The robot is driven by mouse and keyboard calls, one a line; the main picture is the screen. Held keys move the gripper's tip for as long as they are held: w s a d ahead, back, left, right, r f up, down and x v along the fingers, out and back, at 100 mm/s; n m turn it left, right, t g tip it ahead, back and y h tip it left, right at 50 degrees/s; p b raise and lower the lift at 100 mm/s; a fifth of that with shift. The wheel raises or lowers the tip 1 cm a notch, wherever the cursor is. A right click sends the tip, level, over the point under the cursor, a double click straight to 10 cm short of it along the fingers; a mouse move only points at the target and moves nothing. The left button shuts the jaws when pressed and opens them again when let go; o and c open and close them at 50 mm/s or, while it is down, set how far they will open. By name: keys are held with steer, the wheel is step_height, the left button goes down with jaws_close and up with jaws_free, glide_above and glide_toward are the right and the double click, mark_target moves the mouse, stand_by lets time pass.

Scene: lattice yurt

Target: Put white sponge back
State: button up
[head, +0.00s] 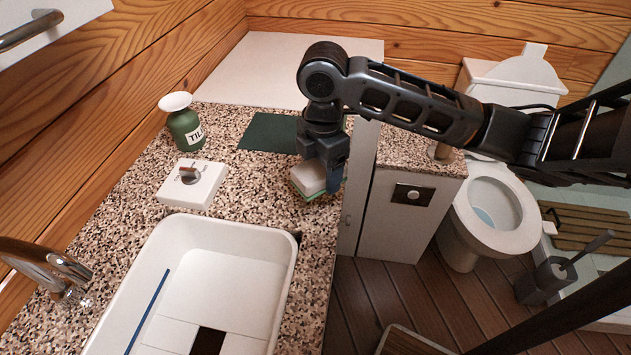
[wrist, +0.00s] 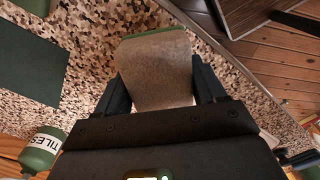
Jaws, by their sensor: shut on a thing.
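A white sponge (head: 308,178) with a green underside is between the fingers of my gripper (head: 325,178), over the speckled countertop near its right edge. In the wrist view, the sponge (wrist: 157,72) shows a pale broad face and a thin green edge. The dark fingers of my gripper (wrist: 158,92) press on its two sides. I cannot tell whether the sponge touches the counter or hangs just above it. A dark green mat (head: 268,132) lies flat on the counter just behind and left of the sponge; it also shows in the wrist view (wrist: 28,65).
A green bottle labelled TILES (head: 186,128) and a white block with a dark knob (head: 192,183) stand on the left of the counter (head: 235,185). A white sink (head: 170,232) is in front. A toilet (head: 497,212) stands right. Bare counter lies between block and mat.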

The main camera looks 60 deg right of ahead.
steer(key=shift+w+a+f, duration=0.3)
steer(key=shift+w+f, duration=0.05)
steer(key=shift+w, duration=0.05)
steer(key=shift+f+p, duration=0.3)
steer(key=shift+f, duration=1.7)
steer(key=shift+f, duration=0.1)
steer(key=shift+f, duration=0.15)
steer(key=o, duration=0.9)
steer(key=shift+o, duration=0.2)
